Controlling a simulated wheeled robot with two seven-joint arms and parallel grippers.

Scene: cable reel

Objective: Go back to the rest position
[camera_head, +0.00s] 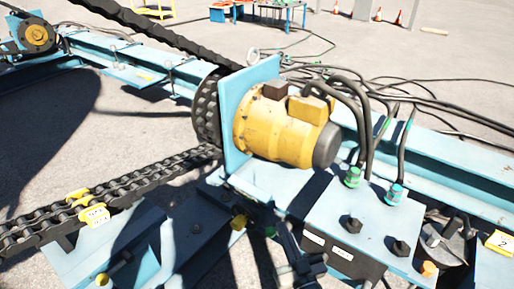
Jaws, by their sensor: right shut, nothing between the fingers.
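My right gripper (289,243) is a dark shape at the bottom middle, below the yellow motor (285,130) and left of a blue box (350,215). It is shut with nothing between its fingers. It is small and dark against the shadowed frame, so I cannot tell whether it touches anything. My left gripper does not show.
A heavy chain (120,190) with yellow tags runs in from the left to a sprocket (207,110) beside the motor. Black cables (368,125) rise from green connectors on the box. Blue beams (450,160) cross behind. Orange cones (399,17) and a worktable stand far back on open ground.

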